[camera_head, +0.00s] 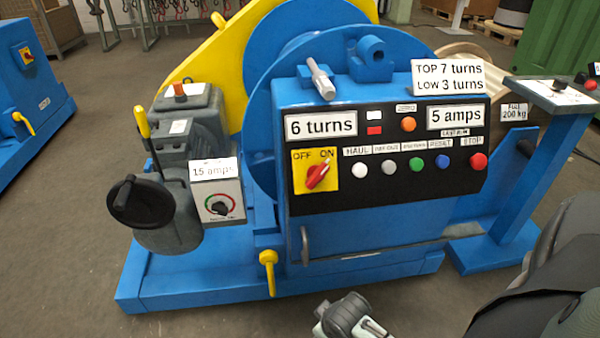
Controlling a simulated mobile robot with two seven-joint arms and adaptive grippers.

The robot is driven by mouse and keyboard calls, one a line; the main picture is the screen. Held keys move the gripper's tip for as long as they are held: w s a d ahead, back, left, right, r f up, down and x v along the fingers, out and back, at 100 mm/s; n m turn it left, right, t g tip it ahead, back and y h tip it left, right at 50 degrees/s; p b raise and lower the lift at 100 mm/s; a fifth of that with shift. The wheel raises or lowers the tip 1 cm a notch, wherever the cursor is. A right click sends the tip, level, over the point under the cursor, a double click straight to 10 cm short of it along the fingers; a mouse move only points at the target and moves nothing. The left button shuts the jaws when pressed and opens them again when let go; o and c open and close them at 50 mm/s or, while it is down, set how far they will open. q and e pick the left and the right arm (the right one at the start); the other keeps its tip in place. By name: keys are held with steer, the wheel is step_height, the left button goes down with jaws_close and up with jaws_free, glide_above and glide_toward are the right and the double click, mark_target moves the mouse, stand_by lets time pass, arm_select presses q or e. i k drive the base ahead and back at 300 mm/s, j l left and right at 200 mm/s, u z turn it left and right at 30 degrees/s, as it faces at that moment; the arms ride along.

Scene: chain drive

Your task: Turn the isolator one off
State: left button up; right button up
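A red rotary isolator knob (317,176) sits on a yellow plate (301,181) marked OFF at left and ON at right, on the black control panel. The knob is tilted, its upper end pointing up and right toward ON. A grey gripper (352,320), which seems to be my right one, shows at the bottom edge, below and apart from the panel. It is cut off by the frame, so its finger opening is unclear. Nothing touches the knob. My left gripper is not in view.
A second blue machine (28,100) at far left carries another small red and yellow switch (26,55). The panel has several buttons (416,162) and a door handle (304,246). A blue pedestal (535,170) stands at right. Yellow levers (268,272) project at the front.

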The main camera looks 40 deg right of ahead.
mark_target(316, 174)
steer(key=k+l+u, duration=0.2)
steer(key=l, duration=0.15)
steer(key=k+l+u, duration=0.2)
steer(key=l, duration=0.15)
steer(key=l+u, duration=0.25)
steer(key=k+l+u, duration=0.1)
steer(key=k+l, duration=0.25)
steer(key=l, duration=0.15)
steer(key=k+l+u, duration=0.1)
steer(key=k+l, duration=0.3)
steer(key=l, duration=0.1)
